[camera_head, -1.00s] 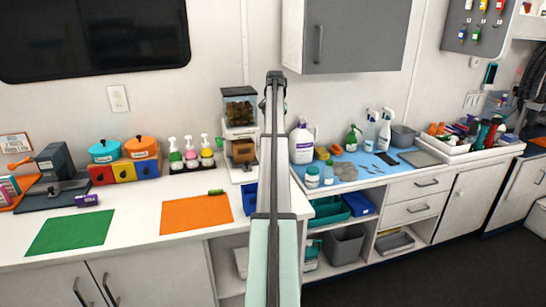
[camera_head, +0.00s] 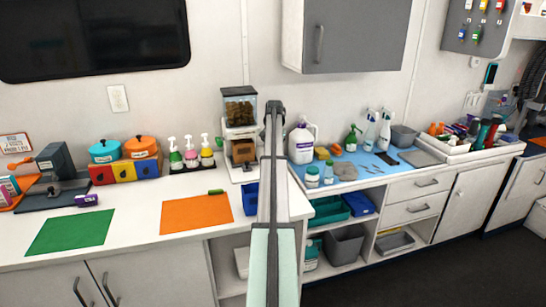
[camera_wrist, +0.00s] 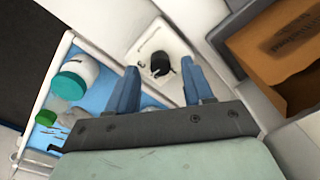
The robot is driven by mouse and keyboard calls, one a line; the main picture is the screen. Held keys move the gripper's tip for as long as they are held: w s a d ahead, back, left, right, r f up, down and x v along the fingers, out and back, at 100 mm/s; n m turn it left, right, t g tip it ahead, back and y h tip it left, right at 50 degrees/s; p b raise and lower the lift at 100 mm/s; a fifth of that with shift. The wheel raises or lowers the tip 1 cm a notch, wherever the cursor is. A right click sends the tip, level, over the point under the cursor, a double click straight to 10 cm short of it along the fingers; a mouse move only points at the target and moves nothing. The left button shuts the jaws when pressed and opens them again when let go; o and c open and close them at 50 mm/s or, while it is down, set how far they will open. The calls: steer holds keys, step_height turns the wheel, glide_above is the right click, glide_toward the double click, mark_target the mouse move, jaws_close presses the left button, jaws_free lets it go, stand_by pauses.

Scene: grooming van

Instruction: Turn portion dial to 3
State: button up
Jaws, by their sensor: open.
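The dispenser (camera_head: 238,132) stands at the back of the white counter, with a clear hopper of brown pieces on top and a brown box (camera_head: 243,151) in its lower opening. What looks like the dial, a dark knob (camera_wrist: 160,64) on a white square plate, shows in the wrist view ahead of my gripper (camera_wrist: 160,84). My two blue fingers are apart, one to each side of the knob in the picture, with nothing held. Contact cannot be told. In the head view my arm hides the dispenser's right side.
A brown box face (camera_wrist: 278,50) is close at the right of the wrist view. A blue mat (camera_head: 372,165) with jars, bottles and tools lies right of my arm. Pump bottles (camera_head: 190,155) stand left of the dispenser. Orange (camera_head: 196,214) and green (camera_head: 70,231) mats lie at the left.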

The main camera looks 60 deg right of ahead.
steer(key=shift+f, duration=0.9)
steer(key=shift+c, duration=0.2)
jaws_close()
